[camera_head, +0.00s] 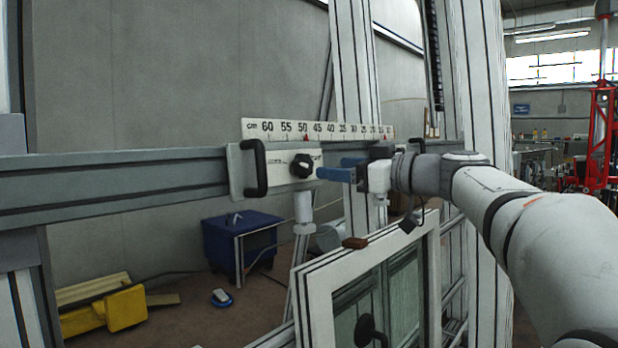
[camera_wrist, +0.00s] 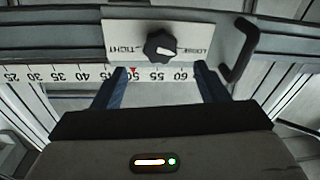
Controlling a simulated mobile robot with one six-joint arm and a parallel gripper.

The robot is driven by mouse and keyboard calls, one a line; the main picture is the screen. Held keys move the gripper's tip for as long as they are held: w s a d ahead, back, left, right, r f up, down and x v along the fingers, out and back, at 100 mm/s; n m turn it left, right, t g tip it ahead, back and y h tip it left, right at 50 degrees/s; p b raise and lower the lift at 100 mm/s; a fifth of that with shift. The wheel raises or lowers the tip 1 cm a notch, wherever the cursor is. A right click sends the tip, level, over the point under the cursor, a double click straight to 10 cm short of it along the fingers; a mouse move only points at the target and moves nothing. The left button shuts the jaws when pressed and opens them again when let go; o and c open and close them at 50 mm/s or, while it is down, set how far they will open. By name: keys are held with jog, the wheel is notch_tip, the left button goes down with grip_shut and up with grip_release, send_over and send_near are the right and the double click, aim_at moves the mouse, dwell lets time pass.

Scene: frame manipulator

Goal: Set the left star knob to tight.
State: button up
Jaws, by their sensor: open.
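The black star knob (camera_head: 302,165) sits on a white plate (camera_head: 282,166) on the left carriage of the grey rail. In the wrist view the star knob (camera_wrist: 160,45) lies between the printed words TIGHT on the left and LOOSE on the right. A pale mark shows on the knob's right side, toward LOOSE; its exact direction is hard to read. My gripper (camera_head: 331,167) is open just right of the knob in the head view, its blue fingers pointing at the plate. In the wrist view my gripper (camera_wrist: 160,80) has its fingers spread either side of the knob, with nothing between them.
A black handle (camera_head: 255,167) stands out left of the plate. A centimetre scale (camera_head: 318,130) runs above the rail (camera_head: 110,182), with a red pointer near 50. A white window frame (camera_head: 365,250) stands below my arm. Open space lies before the rail at left.

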aim_at(307, 165)
jog(key=p+x, duration=0.1)
jog(key=x, duration=0.5)
jog(key=shift+w+a, duration=0.15)
jog(key=shift+a, duration=0.1)
